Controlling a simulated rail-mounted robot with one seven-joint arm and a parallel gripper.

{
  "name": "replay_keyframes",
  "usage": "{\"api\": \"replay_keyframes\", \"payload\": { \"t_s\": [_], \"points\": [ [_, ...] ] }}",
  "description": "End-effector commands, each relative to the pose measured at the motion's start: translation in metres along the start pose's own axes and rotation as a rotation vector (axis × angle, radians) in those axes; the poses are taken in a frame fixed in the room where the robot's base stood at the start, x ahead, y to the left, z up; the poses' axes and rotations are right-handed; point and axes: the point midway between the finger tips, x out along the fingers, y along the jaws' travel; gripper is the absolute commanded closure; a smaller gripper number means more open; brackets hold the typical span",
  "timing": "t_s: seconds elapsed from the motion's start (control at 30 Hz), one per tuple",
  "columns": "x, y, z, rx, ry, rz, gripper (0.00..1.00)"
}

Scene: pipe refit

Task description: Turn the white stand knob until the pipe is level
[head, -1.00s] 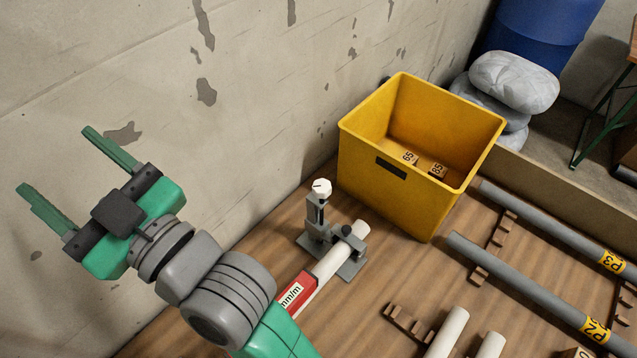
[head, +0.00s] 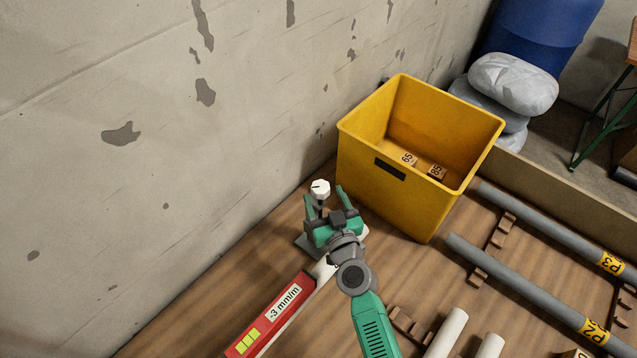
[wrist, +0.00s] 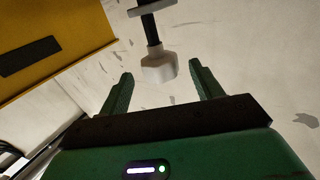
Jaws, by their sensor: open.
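The white stand knob (head: 320,189) tops the stand by the wall, and it also shows in the wrist view (wrist: 159,67). My gripper (head: 325,193) is open, its two green fingers on either side of the knob's position in the head view. In the wrist view the knob appears just beyond and between the fingertips (wrist: 160,82); no contact is visible. The white pipe (head: 323,270) runs from the stand toward the lower left, partly hidden by my arm. A red level (head: 270,313) on it reads "-3 mm/m" beside yellow-green bars.
Grey pipes (head: 520,285) lie on wooden racks at the right. The wall (head: 150,80) is close behind the knob.

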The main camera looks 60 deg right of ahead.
Motion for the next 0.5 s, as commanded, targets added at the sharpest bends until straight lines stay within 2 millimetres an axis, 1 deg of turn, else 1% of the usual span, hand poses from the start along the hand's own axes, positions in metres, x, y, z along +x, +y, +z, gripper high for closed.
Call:
{"api": "replay_keyframes", "payload": {
  "t_s": [0.03, 0.1, 0.2, 0.33, 0.5],
  "points": [
    [0.011, 0.000, 0.001, 0.001, 0.002, 0.000, 0.35],
    [0.025, 0.000, 0.000, 0.002, 0.003, 0.000, 0.35],
    [0.039, 0.000, 0.001, 0.002, 0.002, 0.000, 0.35],
    [0.050, 0.000, 0.000, 0.000, 0.001, -0.001, 0.35],
    [0.052, -0.001, -0.001, 0.000, 0.001, -0.002, 0.35]
  ]
}}
